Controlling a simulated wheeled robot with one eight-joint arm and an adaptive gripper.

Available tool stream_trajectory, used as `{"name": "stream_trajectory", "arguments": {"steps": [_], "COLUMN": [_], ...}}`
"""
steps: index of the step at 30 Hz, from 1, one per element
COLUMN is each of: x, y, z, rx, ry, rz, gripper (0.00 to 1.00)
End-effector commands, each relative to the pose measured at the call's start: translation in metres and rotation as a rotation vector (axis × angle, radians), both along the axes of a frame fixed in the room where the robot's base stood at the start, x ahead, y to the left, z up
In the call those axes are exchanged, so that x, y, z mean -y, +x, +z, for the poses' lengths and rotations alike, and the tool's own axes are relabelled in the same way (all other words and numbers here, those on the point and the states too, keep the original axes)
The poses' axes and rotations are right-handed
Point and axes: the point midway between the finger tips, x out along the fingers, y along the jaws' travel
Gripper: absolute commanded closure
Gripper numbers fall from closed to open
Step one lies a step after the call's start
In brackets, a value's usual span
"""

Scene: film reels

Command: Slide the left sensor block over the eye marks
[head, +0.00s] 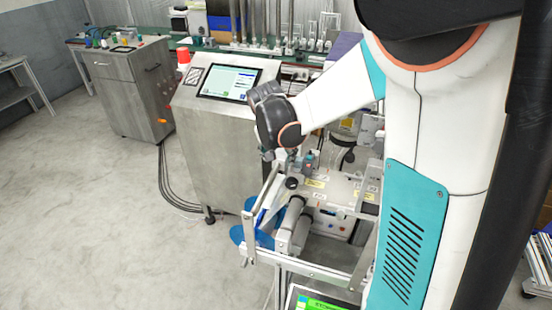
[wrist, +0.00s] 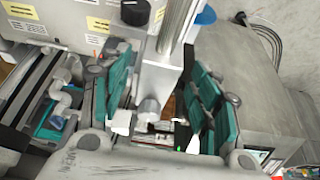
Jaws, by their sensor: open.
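My gripper (wrist: 160,75) is open, with its teal-padded fingers apart on either side of a pale metal block (wrist: 157,82) in the wrist view. This block sits by a metal rail and has a round grey knob on its near end. It may be the left sensor block, but I cannot tell for sure. I cannot tell whether either finger touches it. In the head view my gripper (head: 285,158) points down over the left end of the labelled machine plate (head: 345,188). A small teal and red part (head: 309,160) is just right of it. I cannot make out the eye marks.
Rollers (head: 292,225) and a metal frame (head: 310,270) lie in front of the plate. A blue reel (head: 240,235) is at the frame's left. A steel cabinet with a touchscreen (head: 228,82) stands close behind on the left. Open floor lies farther left.

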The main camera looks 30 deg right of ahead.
Motion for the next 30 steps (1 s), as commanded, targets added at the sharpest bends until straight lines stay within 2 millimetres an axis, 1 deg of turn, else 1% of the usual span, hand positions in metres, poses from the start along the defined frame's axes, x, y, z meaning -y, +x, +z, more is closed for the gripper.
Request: {"name": "stream_trajectory", "arguments": {"steps": [1,6,10,18,20,21,23,24,25,26,30], "x": [0.003,0.007,0.009,0.009,0.009,0.009,0.008,0.008,0.008,0.008,0.002], "y": [0.002,0.007,0.008,0.008,0.008,0.008,0.009,0.009,0.009,0.009,0.005], "z": [-0.01,-0.024,-0.029,-0.029,-0.029,-0.029,-0.029,-0.029,-0.029,-0.029,-0.029], "rx": [0.0,0.0,0.0,0.0,0.0,0.001,0.001,0.001,0.001,0.001,0.002], "ry": [0.0,0.0,0.0,0.0,0.0,0.001,0.001,0.001,0.001,0.001,0.002], "rz": [-0.001,-0.001,0.0,0.0,0.0,0.0,0.0,0.001,0.002,0.002,0.003], "gripper": [0.43,0.43,0.43,0.43,0.57,0.66,0.8,0.89,0.95,1.0,1.0]}}
